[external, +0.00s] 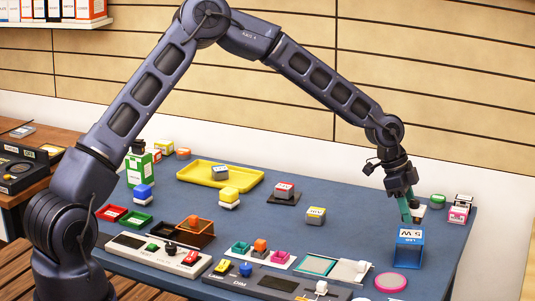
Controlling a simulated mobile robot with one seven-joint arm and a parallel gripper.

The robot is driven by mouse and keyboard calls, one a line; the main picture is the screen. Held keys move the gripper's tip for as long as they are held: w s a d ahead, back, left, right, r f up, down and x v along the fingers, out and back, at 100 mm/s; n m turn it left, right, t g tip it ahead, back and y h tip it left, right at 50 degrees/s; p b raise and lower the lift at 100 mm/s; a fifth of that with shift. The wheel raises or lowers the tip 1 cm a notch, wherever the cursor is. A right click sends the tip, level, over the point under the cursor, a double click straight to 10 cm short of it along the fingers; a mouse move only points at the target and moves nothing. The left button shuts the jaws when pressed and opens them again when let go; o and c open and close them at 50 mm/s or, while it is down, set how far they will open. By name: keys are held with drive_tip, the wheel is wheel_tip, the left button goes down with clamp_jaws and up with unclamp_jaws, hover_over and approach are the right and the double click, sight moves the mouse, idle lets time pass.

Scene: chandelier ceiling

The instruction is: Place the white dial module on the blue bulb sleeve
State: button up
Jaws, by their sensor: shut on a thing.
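The blue bulb sleeve (410,258) is a blue box with a white label reading "5 W", standing near the right end of the table. My gripper (408,217) points down just above and behind the sleeve's top, with its teal fingers close together. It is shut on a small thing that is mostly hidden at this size. A small white-topped block (419,212) shows right beside the fingers; I cannot tell whether it is held or stands behind them. I cannot pick out the white dial module for certain.
Small boxes and a green lid (438,199) stand at the right rear. A pink disc (390,281) lies in front of the sleeve. A yellow tray (188,174), control panels and several coloured blocks fill the left and front.

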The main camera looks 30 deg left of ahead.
drive_tip(key=shift+f, duration=1.85)
drive_tip(key=shift+f, duration=0.15)
drive_tip(key=o, duration=1)
drive_tip(key=shift+c, duration=0.2)
